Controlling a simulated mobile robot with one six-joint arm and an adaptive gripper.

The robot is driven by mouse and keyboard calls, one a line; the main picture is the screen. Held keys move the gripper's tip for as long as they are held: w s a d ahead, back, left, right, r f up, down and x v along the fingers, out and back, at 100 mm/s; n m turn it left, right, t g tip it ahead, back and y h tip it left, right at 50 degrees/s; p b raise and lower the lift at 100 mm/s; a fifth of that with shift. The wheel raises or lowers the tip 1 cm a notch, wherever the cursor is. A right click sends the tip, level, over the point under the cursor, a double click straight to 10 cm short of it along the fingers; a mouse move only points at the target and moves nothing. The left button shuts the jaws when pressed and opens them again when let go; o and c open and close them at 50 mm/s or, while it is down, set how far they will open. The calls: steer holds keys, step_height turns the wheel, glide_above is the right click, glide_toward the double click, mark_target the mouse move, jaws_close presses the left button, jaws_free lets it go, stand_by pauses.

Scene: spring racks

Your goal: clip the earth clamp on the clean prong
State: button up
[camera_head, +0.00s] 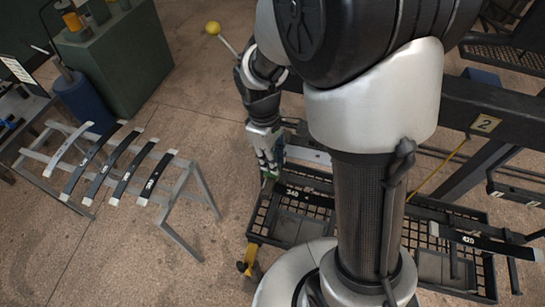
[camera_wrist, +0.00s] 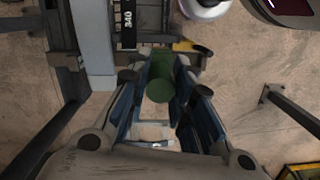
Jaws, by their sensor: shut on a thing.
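A little green (camera_head: 270,174) also shows at the fingertips in the head view. The clamp's jaws are hidden, and I see no contact with a prong. I cannot tell which bar is the clean prong.
The black grated rack (camera_head: 256,226) carries springs marked 340 (camera_head: 290,192) and 420 (camera_head: 487,243). A yellow-and-black part (camera_head: 247,267) sticks out at its near left corner. A grey trestle (camera_head: 185,185) with several springs stands left, with open floor between.

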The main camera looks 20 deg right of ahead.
steer(key=shift+f+b, duration=0.45)
steer(key=shift+f, duration=0.2)
steer(key=o, duration=1)
steer(key=r, duration=0.3)
steer(key=r+b, duration=0.1)
steer(key=r, duration=0.3)
steer(key=a+r, duration=0.1)
steer(key=r, duration=0.3)
steer(key=shift+w+r, duration=0.2)
steer(key=shift+w, duration=0.05)
steer(key=s+f+m+t+b, duration=0.2)
steer(key=s+f+m+b, duration=0.1)
steer(key=s+f+b, duration=0.1)
steer(key=s+f+m+t+b, duration=0.1)
steer(key=s+f+m+b, duration=0.1)
steer(key=s+f+b, duration=0.3)
steer(key=s+d+f+m+t+y+b, duration=0.1)
steer(key=s+f+m+t+b, duration=0.1)
steer(key=s+b, duration=0.4)
steer(key=shift+s+f+m+t+b, duration=0.15)
steer(key=shift+f+m+b, duration=0.35)
steer(key=shift+b, duration=0.7)
steer(key=shift+s+f+m+t+b, duration=0.15)
steer(key=shift+f+m+b, duration=0.15)
steer(key=shift+f+b, duration=0.65)
